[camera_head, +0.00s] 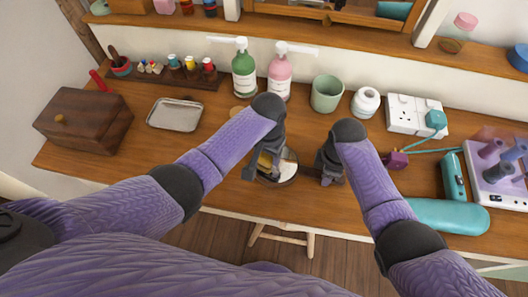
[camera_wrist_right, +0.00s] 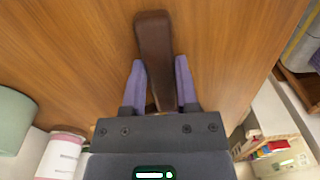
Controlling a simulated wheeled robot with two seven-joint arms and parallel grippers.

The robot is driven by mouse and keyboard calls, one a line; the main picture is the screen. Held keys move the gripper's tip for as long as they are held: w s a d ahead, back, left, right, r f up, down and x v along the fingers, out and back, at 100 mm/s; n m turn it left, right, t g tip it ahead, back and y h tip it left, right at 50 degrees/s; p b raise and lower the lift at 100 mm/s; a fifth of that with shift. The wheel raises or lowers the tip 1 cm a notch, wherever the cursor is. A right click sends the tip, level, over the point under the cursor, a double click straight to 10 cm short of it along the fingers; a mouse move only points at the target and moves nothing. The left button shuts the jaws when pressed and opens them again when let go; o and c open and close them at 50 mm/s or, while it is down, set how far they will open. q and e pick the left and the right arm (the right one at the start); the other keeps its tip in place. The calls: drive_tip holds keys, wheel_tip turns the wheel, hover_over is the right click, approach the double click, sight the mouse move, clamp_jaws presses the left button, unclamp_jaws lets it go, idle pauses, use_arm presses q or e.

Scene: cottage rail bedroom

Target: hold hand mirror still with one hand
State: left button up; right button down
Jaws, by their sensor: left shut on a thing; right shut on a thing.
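The hand mirror's round face (camera_head: 289,167) shows at the table's front, partly behind my left gripper. My right gripper (camera_head: 330,178) is at the right of the face. In the right wrist view it is shut on a dark brown handle (camera_wrist_right: 153,45), with one finger on each side; I take this to be the mirror's handle. My left gripper (camera_head: 262,172) is over the left part of the mirror, shut on a small yellowish thing (camera_head: 265,161) mostly hidden by the fingers. I cannot tell whether that thing touches the mirror.
Behind are a green bottle (camera_head: 243,75), a pink bottle (camera_head: 279,78) and a green cup (camera_head: 326,94). A metal tray (camera_head: 175,115) and wooden box (camera_head: 85,120) stand left. A teal appliance (camera_head: 447,215) and hair-roller set (camera_head: 497,170) lie right.

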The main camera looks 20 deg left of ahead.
sight(290, 166)
use_arm(q)
drive_tip(key=shift+d+f, duration=0.15)
drive_tip(key=shift+d, duration=2.75)
drive_tip(key=shift+a, duration=3.55)
drive_tip(key=shift+r, duration=3.05)
drive_tip(key=shift+r, duration=1.5)
